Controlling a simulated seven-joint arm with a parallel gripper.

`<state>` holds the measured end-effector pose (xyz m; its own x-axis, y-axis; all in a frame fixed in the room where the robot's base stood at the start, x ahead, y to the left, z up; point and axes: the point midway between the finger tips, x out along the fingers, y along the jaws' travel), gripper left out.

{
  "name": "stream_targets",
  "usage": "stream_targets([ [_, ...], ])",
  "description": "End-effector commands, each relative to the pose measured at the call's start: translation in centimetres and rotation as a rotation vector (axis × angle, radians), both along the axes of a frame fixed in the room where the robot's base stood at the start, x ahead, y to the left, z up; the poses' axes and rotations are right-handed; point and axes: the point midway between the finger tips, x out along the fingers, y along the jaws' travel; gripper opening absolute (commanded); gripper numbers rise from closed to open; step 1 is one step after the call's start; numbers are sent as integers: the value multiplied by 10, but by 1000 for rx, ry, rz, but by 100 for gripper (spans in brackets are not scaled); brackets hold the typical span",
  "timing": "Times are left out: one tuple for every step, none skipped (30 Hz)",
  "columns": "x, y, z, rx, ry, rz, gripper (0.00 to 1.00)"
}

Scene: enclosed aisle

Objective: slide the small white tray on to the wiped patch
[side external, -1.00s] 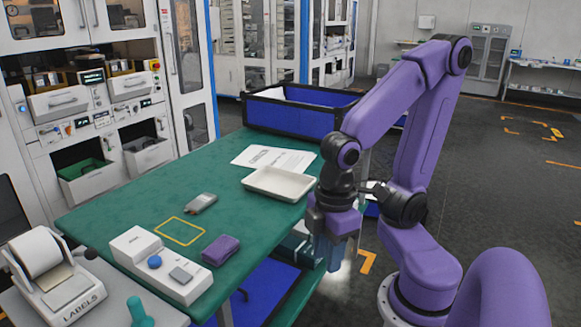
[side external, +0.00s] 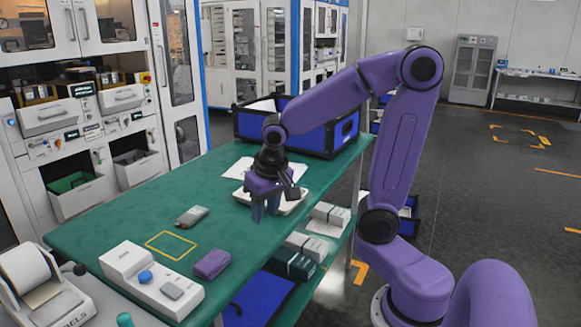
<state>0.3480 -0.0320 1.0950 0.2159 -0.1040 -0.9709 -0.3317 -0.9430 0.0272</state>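The small white tray (side external: 290,208) lies on the green table (side external: 130,215), near its right edge. My gripper (side external: 265,212) is over the tray's near side, fingers pointing down, and hides the middle of the tray. A yellow-outlined rectangle (side external: 171,245) lies to the left and nearer the camera, with bare green surface inside. It is the only marked patch on the table; no wiping marks can be made out.
A grey handheld device (side external: 192,216) lies just behind the outline, and a purple block (side external: 212,264) lies to its right. A white button box (side external: 150,280) stands in front. Papers (side external: 235,169) and a blue bin (side external: 300,135) are behind the tray. Table between tray and outline looks clear.

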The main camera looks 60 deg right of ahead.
Motion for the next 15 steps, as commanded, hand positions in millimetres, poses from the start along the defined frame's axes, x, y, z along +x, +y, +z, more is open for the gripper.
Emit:
stream_targets([
  [6, -8, 1, 2, -11, -69, 34],
  [9, -13, 2, 2, -19, -110, 34],
  [14, -20, 3, 3, -29, -163, 34],
  [16, -25, 4, 4, -37, -203, 34],
  [19, -30, 4, 6, -45, -242, 34],
  [23, -37, 5, 7, -56, -294, 34],
  [25, -42, 6, 7, -64, -335, 34],
  [27, -47, 7, 8, -73, -374, 34],
  [30, -55, 8, 8, -84, -426, 34],
  [32, -60, 9, 10, -92, -466, 34],
  [34, -66, 10, 10, -101, -505, 34],
  [36, -73, 11, 10, -113, -556, 34],
  [37, -79, 12, 10, -121, -598, 34],
  [38, -85, 12, 11, -129, -637, 34],
  [39, -92, 13, 10, -141, -688, 34],
])
